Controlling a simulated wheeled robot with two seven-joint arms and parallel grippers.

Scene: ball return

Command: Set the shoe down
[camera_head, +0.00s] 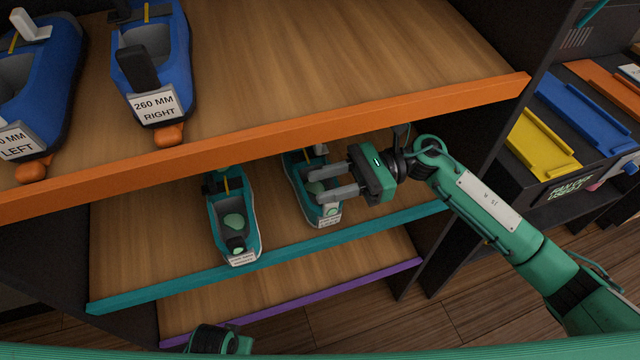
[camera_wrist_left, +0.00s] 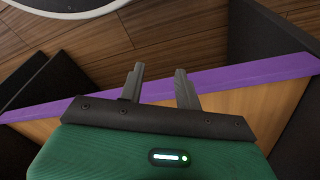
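Two teal shoes rest on the teal-edged middle shelf (camera_head: 150,275). The left teal shoe (camera_head: 250,211) has a label at its near end. The right teal shoe (camera_head: 296,168) lies beside it, partly hidden by my right gripper (camera_head: 312,187). That gripper comes in from the right, its two grey fingers apart over the right shoe. No shoe part is clearly clamped between them; whether they touch the shoe is unclear. My left gripper (camera_wrist_left: 159,82) is open and empty in the left wrist view, near the purple-edged lower shelf.
Blue shoes (camera_head: 178,62) labelled left and right stand on the orange-edged upper shelf (camera_head: 350,50). The purple-edged shelf (camera_head: 350,295) looks bare where visible. A dark rack with yellow (camera_head: 537,143) and blue (camera_head: 585,110) trays stands at the right.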

